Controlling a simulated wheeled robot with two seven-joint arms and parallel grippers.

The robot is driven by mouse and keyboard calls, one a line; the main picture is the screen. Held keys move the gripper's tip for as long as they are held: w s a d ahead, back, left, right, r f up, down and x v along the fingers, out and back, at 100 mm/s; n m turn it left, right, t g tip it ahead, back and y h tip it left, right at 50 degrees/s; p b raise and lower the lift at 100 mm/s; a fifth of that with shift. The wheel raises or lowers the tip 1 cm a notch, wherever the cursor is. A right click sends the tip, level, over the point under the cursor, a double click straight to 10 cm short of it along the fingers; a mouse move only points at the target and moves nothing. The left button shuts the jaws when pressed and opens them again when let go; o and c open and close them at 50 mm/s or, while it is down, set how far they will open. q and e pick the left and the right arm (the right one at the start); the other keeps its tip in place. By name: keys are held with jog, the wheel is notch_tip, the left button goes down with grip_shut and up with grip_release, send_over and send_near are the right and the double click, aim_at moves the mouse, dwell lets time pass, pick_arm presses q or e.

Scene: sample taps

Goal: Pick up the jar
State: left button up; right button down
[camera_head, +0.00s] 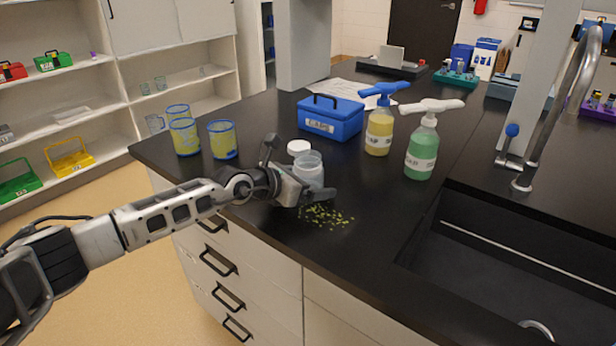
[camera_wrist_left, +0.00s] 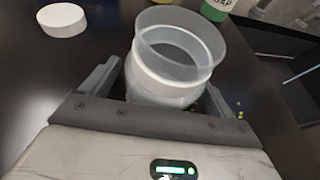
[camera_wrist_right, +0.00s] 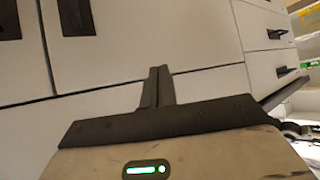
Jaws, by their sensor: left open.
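The jar (camera_head: 309,170) is a clear, open-topped cylinder with a white band, upright on the black counter. In the left wrist view the jar (camera_wrist_left: 175,58) stands between the two fingers of my left gripper (camera_wrist_left: 160,92), with a visible gap at the left finger. My left gripper (camera_head: 298,172) is open around the jar in the head view. A white round lid (camera_head: 299,147) lies on the counter just behind the jar; it also shows in the left wrist view (camera_wrist_left: 62,19). My right gripper (camera_wrist_right: 158,88) has its fingers together and empty, facing white drawer fronts.
Yellow-green crumbs (camera_head: 327,216) lie in front of the jar. Blue-rimmed beakers (camera_head: 222,140) stand to the left. A blue caps box (camera_head: 330,118), a yellow pump bottle (camera_head: 379,132) and a green pump bottle (camera_head: 421,153) stand behind. The sink (camera_head: 500,260) is at right.

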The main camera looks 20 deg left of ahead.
aim_at(309, 169)
pick_arm(q)
jog(key=c, duration=1.1)
jog(key=shift+o, duration=0.2)
jog(key=shift+r, duration=0.55)
notch_tip(309, 169, up, 2)
jog(key=shift+r+p, duration=0.15)
jog(key=shift+p, duration=0.2)
jog(key=s+d+r+b, duration=0.1)
jog(key=s+d+r, duration=0.5)
jog(key=s+r, duration=0.3)
jog(key=s, duration=0.3)
jog(key=shift+s+d+r+b, duration=0.2)
jog(key=shift+d+r+b, duration=0.1)
jog(key=shift+r, duration=0.05)
